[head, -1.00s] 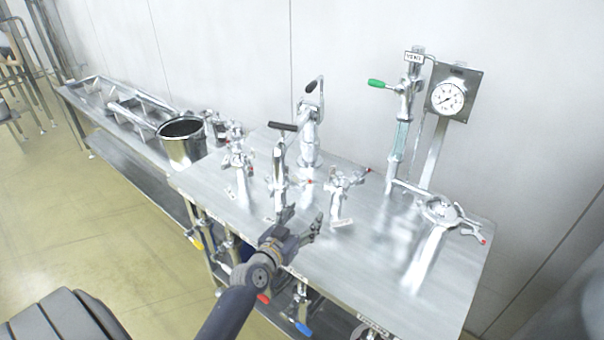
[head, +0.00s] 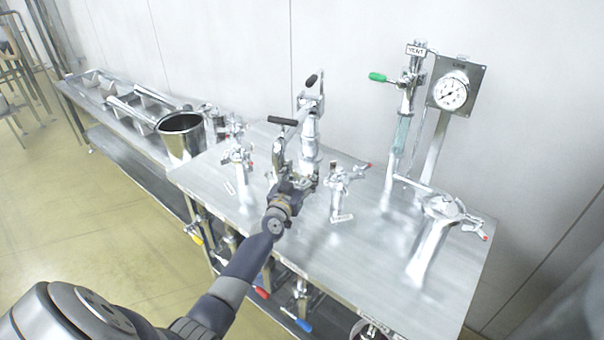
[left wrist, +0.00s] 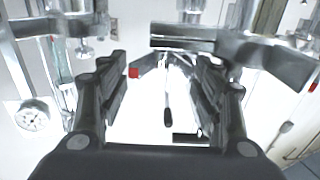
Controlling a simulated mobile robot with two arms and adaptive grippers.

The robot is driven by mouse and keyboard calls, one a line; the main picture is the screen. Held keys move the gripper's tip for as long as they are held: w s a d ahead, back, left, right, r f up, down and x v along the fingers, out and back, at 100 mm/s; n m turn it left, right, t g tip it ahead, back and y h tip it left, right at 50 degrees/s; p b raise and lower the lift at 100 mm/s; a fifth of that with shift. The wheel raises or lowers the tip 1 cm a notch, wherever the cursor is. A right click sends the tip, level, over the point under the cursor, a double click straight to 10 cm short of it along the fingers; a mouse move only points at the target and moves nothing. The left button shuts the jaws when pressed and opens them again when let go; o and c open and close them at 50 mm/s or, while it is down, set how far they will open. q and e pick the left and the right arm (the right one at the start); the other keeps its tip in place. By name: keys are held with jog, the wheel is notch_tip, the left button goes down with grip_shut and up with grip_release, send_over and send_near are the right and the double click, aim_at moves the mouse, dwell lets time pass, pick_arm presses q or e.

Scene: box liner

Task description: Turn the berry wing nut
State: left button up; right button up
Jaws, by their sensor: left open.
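Several metal fittings with winged nuts stand on the steel table; I see no nut clearly berry-coloured, so I cannot tell which is the berry wing nut. My left gripper (head: 297,184) is open among the middle fittings, at the foot of the one with a dark-tipped lever (head: 281,146). In the left wrist view my open fingers (left wrist: 165,68) stand on either side of shiny metal parts, with a small red tip (left wrist: 133,72) close to the left finger. Whether a finger touches anything is unclear. My right gripper is not seen.
A winged fitting with a red tip (head: 345,186) stands right of my gripper. A gauge (head: 451,92) and a green-handled valve (head: 410,80) rise at the back right. A steel bucket (head: 182,137) stands left. The table's front right (head: 365,270) is clear.

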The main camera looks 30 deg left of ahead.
pick_arm(q)
jog(key=shift+w+a, duration=0.1)
jog(key=shift+w, duration=0.35)
jog(key=c, duration=0.8)
jog(key=shift+r, duration=0.1)
